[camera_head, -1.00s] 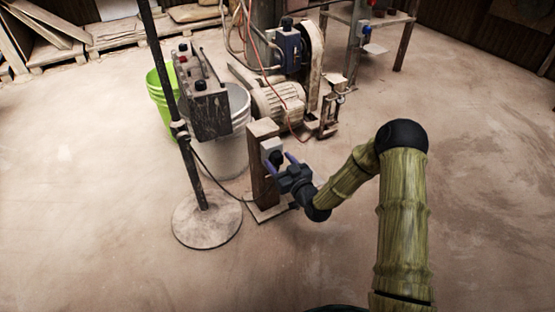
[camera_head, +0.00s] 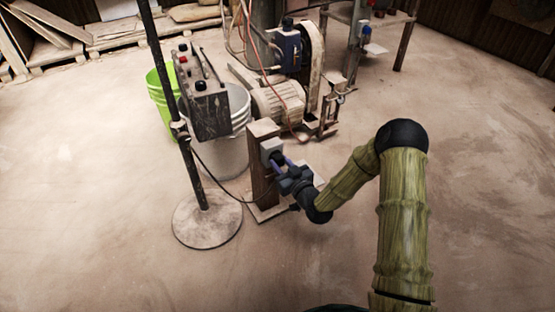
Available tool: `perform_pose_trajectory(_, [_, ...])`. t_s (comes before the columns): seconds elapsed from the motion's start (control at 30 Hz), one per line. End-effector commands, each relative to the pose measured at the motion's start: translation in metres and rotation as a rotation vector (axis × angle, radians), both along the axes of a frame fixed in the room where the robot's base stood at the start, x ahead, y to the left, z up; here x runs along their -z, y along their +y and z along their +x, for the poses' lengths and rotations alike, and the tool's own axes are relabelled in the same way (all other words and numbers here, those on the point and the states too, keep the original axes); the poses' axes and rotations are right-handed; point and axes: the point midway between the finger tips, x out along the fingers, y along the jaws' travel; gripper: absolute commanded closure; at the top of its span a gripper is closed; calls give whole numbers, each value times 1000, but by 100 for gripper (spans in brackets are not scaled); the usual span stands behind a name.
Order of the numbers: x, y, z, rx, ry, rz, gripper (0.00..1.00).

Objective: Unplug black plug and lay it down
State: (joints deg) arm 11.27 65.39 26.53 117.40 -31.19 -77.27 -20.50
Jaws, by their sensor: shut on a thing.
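The black plug (camera_head: 276,158) is at the front of a grey socket box (camera_head: 269,147) on a short wooden post (camera_head: 262,178). My gripper (camera_head: 280,164) reaches the plug from the lower right, its bluish fingers closed around it. The plug is small and partly hidden by the fingers, so I cannot tell whether it is fully seated in the socket. A dark cable (camera_head: 214,180) hangs from the control box side and runs low toward the post.
A pole on a round base (camera_head: 207,222) stands left of the post, carrying a control box (camera_head: 205,108). A white bucket (camera_head: 229,157) and a green bucket (camera_head: 157,93) stand behind it. A motor (camera_head: 275,103) is at the back. The floor in front and right is clear.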

Motion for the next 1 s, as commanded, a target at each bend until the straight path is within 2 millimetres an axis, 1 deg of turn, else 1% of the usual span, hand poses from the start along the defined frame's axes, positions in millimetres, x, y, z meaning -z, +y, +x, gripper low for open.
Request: perform_pose_trajectory(1.0, [0, -19, -27, 0, -1, -1, 100])
